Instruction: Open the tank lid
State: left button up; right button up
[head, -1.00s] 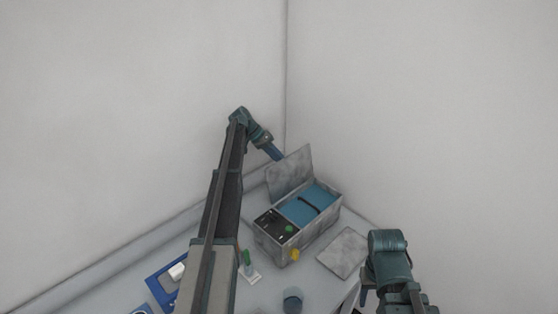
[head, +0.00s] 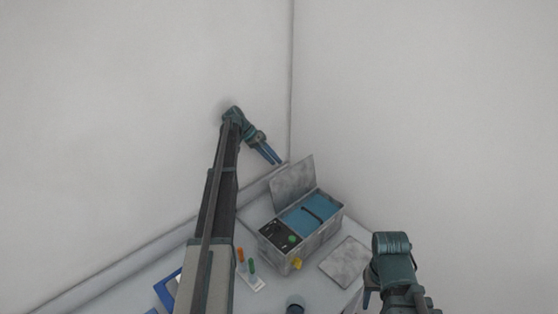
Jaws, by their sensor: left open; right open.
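The tank (head: 322,236) is a grey mottled box on the table, with a blue interior and a dark bar across it. Its grey lid (head: 293,181) stands up, tilted back along the tank's rear left edge, so the tank is open. My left gripper (head: 270,155) is open, with its blue fingers behind and to the left of the lid's upper edge; it looks apart from the lid. My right gripper (head: 369,298) is at the lower right, in front of the table; only part of its fingers shows, the rest hidden by its wrist.
A black control panel (head: 275,233) with a green knob is at the tank's left end, and a yellow knob (head: 297,264) is on its front. A grey flat plate (head: 345,262) lies to the right. A rack with orange and green tubes (head: 251,278), a dark cup (head: 295,304) and a blue tray (head: 166,290) are nearer.

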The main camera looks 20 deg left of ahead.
aim_at(291, 182)
pick_arm(q)
jog(key=shift+a+r, duration=0.25)
jog(key=shift+r, duration=0.05)
jog(key=shift+c, duration=0.3)
jog(key=shift+s+f, duration=0.1)
jog(key=shift+f, duration=0.05)
jog(key=shift+c, duration=1.2)
jog(key=f+b, duration=0.1)
jog(key=f+n+t+b, duration=0.1)
jog(key=b, duration=0.1)
jog(key=shift+s+a+h, duration=0.15)
jog(key=shift+s+h, duration=0.15)
jog(key=shift+s, duration=0.1)
grip_shut()
jog(key=s+a+f+n+t+h+b, duration=0.1)
jog(key=s+a+f+n+t+b, duration=0.25)
jog(key=n+t+b, duration=0.55)
jog(key=s+a+f+n+t+h+b, duration=0.1)
jog(key=s+a+f+n+t+b, duration=0.3)
jog(key=b, duration=0.9)
jog(key=w+d+r+g, duration=0.1)
jog(key=w+d+r, duration=0.1)
jog(key=w+d, duration=0.6)
jog(key=shift+w+d, duration=0.35)
jog(key=shift+d, duration=0.3)
